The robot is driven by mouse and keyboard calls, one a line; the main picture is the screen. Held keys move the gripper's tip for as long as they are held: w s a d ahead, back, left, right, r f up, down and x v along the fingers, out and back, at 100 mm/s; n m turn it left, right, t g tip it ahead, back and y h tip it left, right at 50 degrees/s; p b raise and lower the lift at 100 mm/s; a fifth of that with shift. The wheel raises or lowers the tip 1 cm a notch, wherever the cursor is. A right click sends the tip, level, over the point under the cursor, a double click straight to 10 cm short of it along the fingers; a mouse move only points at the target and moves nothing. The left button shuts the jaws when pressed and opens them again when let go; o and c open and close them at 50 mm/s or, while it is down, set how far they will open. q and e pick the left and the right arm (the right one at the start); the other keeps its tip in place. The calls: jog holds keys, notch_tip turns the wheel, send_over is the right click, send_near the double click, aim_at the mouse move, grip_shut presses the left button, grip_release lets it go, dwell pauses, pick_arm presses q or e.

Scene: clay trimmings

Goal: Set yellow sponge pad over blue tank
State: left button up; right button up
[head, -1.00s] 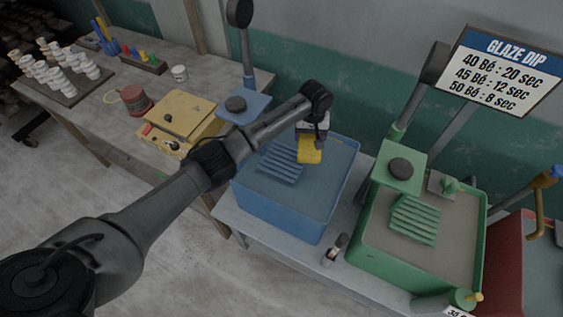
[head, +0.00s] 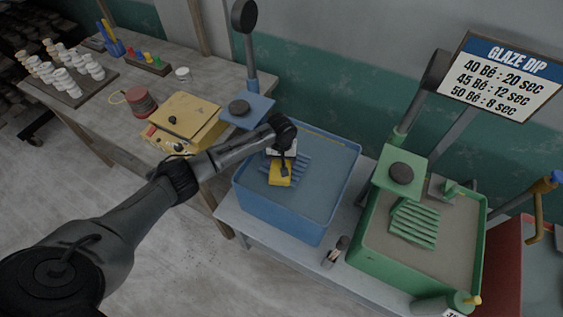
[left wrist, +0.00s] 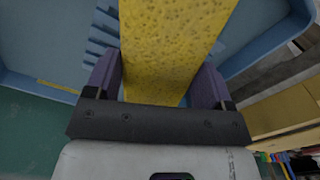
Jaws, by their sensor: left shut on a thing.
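My left gripper (head: 282,165) is shut on the yellow sponge pad (head: 280,174) and holds it over the blue tank (head: 268,212). The blue slatted rack (head: 301,171) in the tank lies just below or beside the pad; I cannot tell whether they touch. In the left wrist view the pad (left wrist: 165,45) sits between the two purple fingers (left wrist: 158,85) and hides much of what lies under it. The tank (left wrist: 30,88) shows on both sides of it there. My right gripper is not in view.
A green tank (head: 366,254) with a green slatted rack (head: 414,225) stands to the right, with a red tank (head: 505,262) beyond. A yellow scale-like box (head: 187,118) sits on the wooden table to the left.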

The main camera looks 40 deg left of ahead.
pick_arm(q)
jog(key=shift+f, duration=0.9)
jog(key=shift+f, duration=0.1)
jog(key=o, duration=0.9)
